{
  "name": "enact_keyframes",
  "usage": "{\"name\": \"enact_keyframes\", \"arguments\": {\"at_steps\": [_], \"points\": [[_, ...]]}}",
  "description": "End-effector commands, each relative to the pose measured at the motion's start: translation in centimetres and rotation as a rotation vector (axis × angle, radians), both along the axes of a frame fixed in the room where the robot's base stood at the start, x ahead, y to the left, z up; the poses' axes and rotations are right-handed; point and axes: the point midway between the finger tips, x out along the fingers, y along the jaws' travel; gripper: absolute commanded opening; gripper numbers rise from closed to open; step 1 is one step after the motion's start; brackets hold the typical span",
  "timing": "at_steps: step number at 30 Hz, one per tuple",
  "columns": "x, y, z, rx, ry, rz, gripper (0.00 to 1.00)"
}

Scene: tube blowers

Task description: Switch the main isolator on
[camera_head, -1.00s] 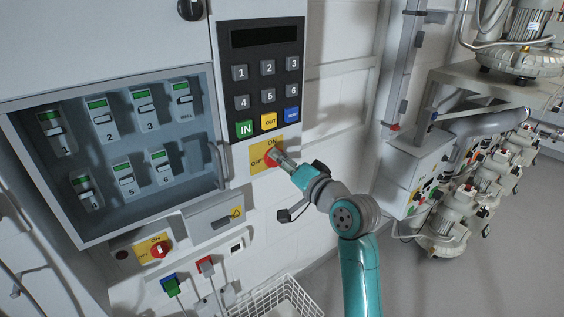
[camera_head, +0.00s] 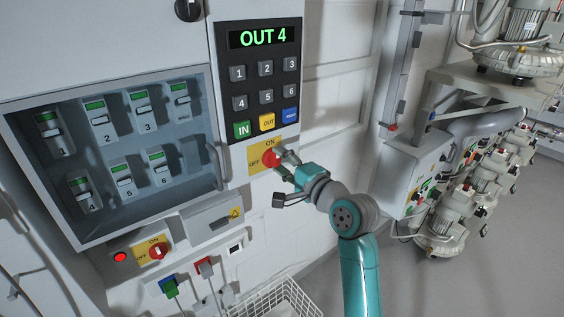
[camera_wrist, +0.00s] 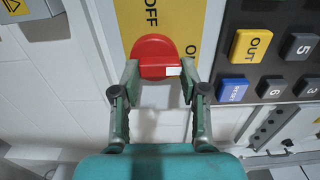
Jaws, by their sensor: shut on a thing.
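The main isolator is a red rotary knob (camera_head: 270,158) on a yellow ON/OFF plate (camera_head: 254,167) below the keypad. In the wrist view the red knob (camera_wrist: 153,48) has its raised grip between my fingertips, and a white mark on the grip lies to the right, towards the partly hidden ON label. OFF is above the knob there. My gripper (camera_head: 281,162) is shut on the knob; it also shows in the wrist view (camera_wrist: 160,76) with one finger at each end of the grip. The display (camera_head: 263,37) reads OUT 4 in green.
The keypad (camera_head: 263,92) sits just above the plate. A cabinet of breakers (camera_head: 120,140) is at left, its handle near my gripper. A second red switch (camera_head: 158,251) sits lower left beside a lit red lamp (camera_head: 120,257). A wire basket (camera_head: 280,298) stands below.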

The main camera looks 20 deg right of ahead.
Motion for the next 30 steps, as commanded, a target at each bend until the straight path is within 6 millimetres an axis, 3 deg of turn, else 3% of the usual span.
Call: {"name": "enact_keyframes", "arguments": {"at_steps": [13, 14, 16, 26, 30], "points": [[0.0, -0.1, -0.2, 0.009, 0.007, -0.001, 0.09], [0.0, -0.1, -0.2, 0.009, 0.007, -0.001, 0.48], [0.0, 0.0, -0.2, 0.009, 0.007, -0.001, 0.66], [-0.1, -0.1, -0.1, 0.008, 0.004, 0.000, 0.69], [-1.0, -0.4, -0.1, 0.008, 0.004, -0.001, 0.69]]}}
